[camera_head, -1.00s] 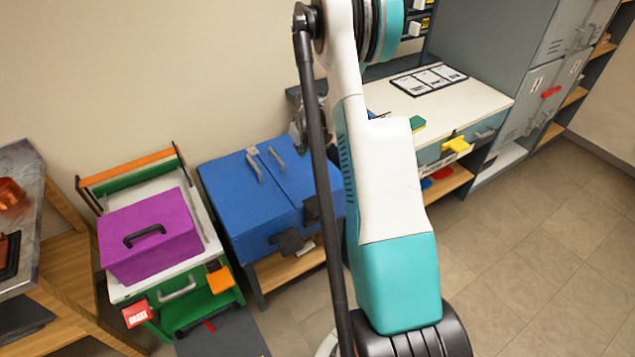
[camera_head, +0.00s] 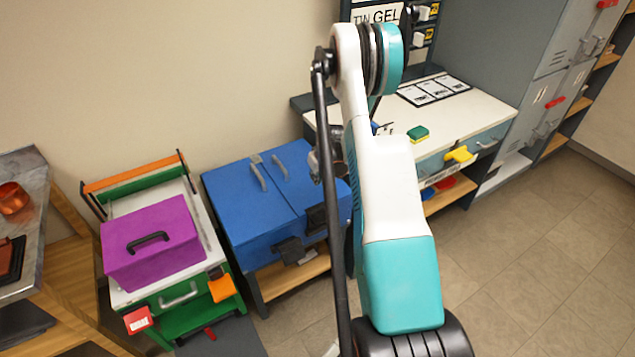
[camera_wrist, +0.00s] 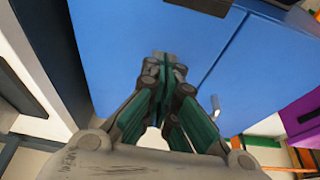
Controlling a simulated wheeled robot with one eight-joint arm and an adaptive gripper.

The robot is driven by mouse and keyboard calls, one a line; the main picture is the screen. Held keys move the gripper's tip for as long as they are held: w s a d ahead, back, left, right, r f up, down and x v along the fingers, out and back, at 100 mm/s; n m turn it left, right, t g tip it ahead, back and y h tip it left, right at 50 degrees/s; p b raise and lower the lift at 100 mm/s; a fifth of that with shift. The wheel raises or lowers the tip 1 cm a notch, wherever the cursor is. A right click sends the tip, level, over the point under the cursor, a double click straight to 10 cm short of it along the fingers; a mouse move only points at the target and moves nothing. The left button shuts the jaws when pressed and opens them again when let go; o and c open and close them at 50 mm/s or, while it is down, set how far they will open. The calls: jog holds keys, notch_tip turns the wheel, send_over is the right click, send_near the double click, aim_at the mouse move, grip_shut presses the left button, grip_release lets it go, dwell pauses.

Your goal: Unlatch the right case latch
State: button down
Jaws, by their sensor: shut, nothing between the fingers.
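The blue case (camera_head: 245,210) stands on a low bench and has two lid halves with grey handles. A dark latch-like block (camera_head: 290,250) sits on its front near the seam. In the wrist view, the blue case (camera_wrist: 130,30) fills the middle, with a dark block at the top (camera_wrist: 205,5) and a dark edge at the left. My gripper (camera_wrist: 170,65) is shut and empty over the blue lid; contact cannot be told. In the head view it is mostly hidden behind my arm.
A purple box (camera_head: 150,240) sits on a green cart (camera_head: 215,318) left of the case. Open floor (camera_head: 530,250) lies at the front right.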

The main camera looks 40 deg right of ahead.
aim_at(311, 192)
jog(key=b+x, duration=0.1)
jog(key=x, duration=0.7)
jog(key=s, duration=0.1)
jog(key=s+b, duration=0.1)
jog(key=shift+s+a, duration=0.55)
jog(key=shift+s, duration=0.35)
